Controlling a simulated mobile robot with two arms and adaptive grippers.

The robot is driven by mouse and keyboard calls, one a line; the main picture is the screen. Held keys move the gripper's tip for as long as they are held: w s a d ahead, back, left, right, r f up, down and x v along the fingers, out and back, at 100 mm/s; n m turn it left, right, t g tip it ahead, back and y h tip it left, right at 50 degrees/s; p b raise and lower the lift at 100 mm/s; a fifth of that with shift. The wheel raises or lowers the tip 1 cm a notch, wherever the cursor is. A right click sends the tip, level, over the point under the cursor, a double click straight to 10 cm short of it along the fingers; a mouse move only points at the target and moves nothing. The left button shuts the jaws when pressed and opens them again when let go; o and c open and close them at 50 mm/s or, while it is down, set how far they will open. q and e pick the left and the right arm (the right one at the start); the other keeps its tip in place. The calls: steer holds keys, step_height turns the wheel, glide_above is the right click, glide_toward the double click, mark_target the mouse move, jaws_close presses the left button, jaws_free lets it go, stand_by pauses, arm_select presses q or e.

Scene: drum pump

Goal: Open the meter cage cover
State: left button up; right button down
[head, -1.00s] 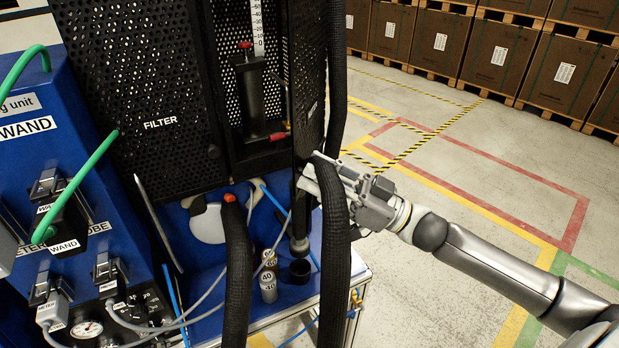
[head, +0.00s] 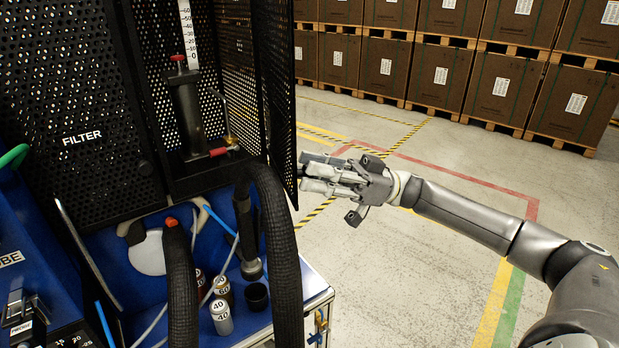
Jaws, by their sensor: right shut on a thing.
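The meter cage cover (head: 273,85) is a black perforated panel standing swung out at the right side of the cage. The cage (head: 158,110) is open at the front, showing a white scale (head: 187,35) and a dark cylinder (head: 188,112) with red knobs inside. My right gripper (head: 307,173) is at the cover's lower outer edge, shut on the cover. My left gripper is not in view.
Thick black hoses (head: 277,245) hang in front of the cage's lower right. A black FILTER panel (head: 75,120) stands at left. Small bottles (head: 221,316) and a black cup (head: 255,296) stand on the blue surface below. The floor at right is clear up to stacked boxes (head: 440,75).

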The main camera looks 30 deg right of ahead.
stand_by(0.3)
steer(key=c, duration=1.2)
jaws_free()
steer(key=shift+c, duration=0.2)
steer(key=shift+d, duration=0.15)
steer(key=v, duration=1.2)
